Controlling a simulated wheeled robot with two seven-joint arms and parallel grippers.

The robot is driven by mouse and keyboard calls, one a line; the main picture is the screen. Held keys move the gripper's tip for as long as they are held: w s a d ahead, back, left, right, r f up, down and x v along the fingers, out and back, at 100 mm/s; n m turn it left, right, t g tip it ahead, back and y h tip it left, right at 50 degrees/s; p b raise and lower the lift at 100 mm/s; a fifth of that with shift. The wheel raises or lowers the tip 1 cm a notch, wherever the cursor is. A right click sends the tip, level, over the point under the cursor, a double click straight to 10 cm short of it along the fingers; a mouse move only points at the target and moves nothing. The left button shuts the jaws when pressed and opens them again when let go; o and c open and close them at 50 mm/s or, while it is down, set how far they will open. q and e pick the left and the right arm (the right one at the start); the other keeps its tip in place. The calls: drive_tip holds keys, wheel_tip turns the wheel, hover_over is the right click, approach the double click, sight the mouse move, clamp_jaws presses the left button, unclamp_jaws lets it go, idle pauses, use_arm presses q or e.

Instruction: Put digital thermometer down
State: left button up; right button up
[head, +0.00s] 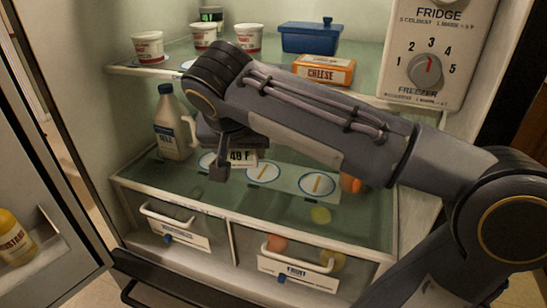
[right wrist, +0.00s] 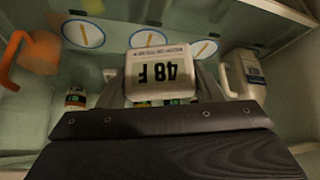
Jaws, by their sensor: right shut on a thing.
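The digital thermometer (head: 243,156) is a small white block with a display reading 48 F. My right gripper (head: 222,165) is shut on it inside the open fridge, over the middle glass shelf (head: 335,209). In the right wrist view the thermometer (right wrist: 160,74) sits between the two fingers, its display upside down in the picture. Part of it is hidden behind the gripper in the head view. I cannot tell whether its base touches the shelf. My left gripper is not in view.
A milk jug (head: 172,127) stands left of the gripper. Round slash-marked discs (head: 317,184) lie on the shelf, with an orange item (head: 350,183) to the right. Above are tubs (head: 248,38), a blue box (head: 309,38) and a cheese box (head: 324,71). Drawers (head: 297,270) are below.

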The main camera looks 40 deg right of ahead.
drive_tip(key=shift+f, duration=0.65)
drive_tip(key=w+d+f, duration=0.2)
drive_tip(key=d+f, duration=0.1)
drive_tip(key=w+d+f, duration=0.2)
drive_tip(key=w+d, duration=0.1)
drive_tip(key=w+d+f, duration=0.3)
drive_tip(key=d, duration=0.1)
drive_tip(key=shift+d+f, duration=0.1)
drive_tip(key=shift+f, duration=0.25)
drive_tip(key=f, duration=0.2)
drive_tip(key=d+f, duration=0.1)
drive_tip(key=shift+w+f+b, duration=0.3)
drive_tip(key=shift+f+b, duration=0.05)
drive_tip(key=shift+b, duration=0.05)
drive_tip(key=shift+a+f, duration=0.1)
drive_tip(key=shift+f, duration=0.15)
drive_tip(key=shift+f, duration=0.15)
drive_tip(key=o, duration=1)
